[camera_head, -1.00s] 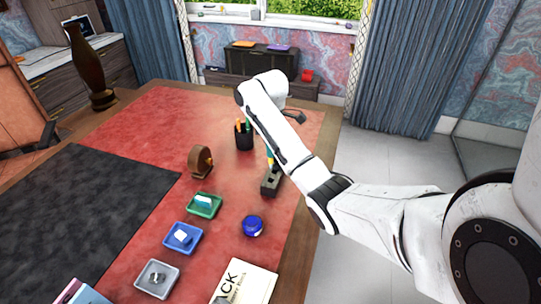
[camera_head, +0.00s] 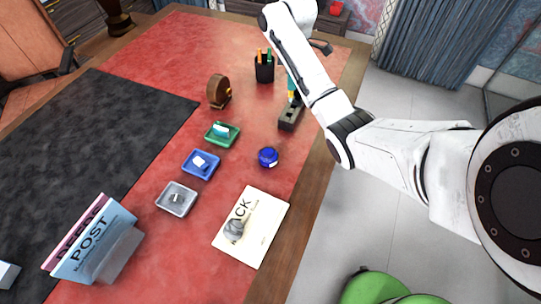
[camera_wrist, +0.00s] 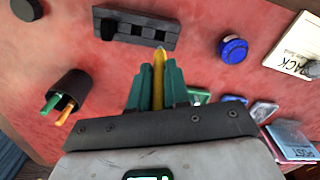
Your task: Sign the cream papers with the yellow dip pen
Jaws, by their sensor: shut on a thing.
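In the wrist view the yellow dip pen (camera_wrist: 159,75) is between the teal fingers of my gripper (camera_wrist: 157,80), which is shut on it. The pen's tip shows near the dark pen stand (camera_wrist: 165,42); whether it touches the stand I cannot tell. In the head view my gripper (camera_head: 291,88) is just above the stand (camera_head: 291,117), mostly hidden by my arm. The cream papers (camera_head: 262,232) lie near the desk's right edge with a grey lump (camera_head: 235,230) on them. They also show at the wrist view's right edge (camera_wrist: 291,42).
A round blue pot (camera_head: 268,157) stands between the stand and the papers. Green (camera_head: 222,134), blue (camera_head: 201,164) and grey (camera_head: 177,199) trays lie to its left. A black pen cup (camera_head: 264,70) and a brown round object (camera_head: 219,91) stand farther back. A letter holder (camera_head: 95,245) is front left.

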